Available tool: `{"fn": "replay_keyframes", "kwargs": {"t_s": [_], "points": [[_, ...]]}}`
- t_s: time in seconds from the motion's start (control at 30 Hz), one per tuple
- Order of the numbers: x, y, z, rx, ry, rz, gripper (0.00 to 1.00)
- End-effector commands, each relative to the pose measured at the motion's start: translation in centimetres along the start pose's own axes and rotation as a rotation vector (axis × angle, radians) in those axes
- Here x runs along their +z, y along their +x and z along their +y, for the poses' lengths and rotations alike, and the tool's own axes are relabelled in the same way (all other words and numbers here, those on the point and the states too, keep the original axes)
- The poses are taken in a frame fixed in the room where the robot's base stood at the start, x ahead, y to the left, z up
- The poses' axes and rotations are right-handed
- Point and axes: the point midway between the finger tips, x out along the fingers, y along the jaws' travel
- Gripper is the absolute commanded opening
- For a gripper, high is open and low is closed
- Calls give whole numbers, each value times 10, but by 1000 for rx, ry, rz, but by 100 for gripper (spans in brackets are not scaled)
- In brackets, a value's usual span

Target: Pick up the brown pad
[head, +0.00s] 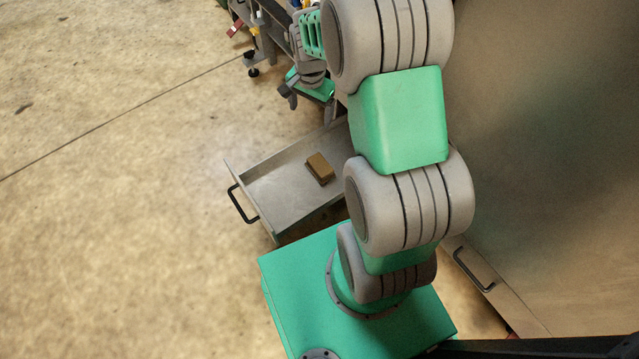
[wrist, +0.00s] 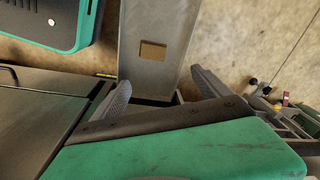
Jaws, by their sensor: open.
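The brown pad (head: 320,168) is a small block lying flat in an open grey drawer (head: 268,196), near its right part in the head view. It also shows in the wrist view (wrist: 153,51), inside the drawer (wrist: 137,22). My gripper (head: 308,108) is above and beyond the drawer in the head view, apart from the pad. In the wrist view its two fingers (wrist: 160,86) are spread wide with nothing between them that they touch. The pad appears ahead of the fingertips, at a distance.
The drawer has low walls and a black handle (head: 243,204). A grey cabinet (head: 560,130) stands at the right. A cart or rack with several items (head: 262,25) stands at the top. Open floor (head: 110,220) lies to the left.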

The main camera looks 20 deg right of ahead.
Motion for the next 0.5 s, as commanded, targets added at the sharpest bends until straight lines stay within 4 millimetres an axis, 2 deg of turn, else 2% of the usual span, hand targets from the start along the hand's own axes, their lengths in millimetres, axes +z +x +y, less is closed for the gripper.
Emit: {"fn": "replay_keyframes", "kwargs": {"t_s": [0.03, 0.1, 0.2, 0.3, 0.5], "points": [[-6, 88, 7, 24, 94, -21, 92], [-15, 152, 12, 43, 218, -33, 98], [-21, 215, 20, 63, 347, -44, 100], [-24, 244, 24, 72, 416, -47, 100], [-22, 270, 26, 76, 436, -48, 100]]}}
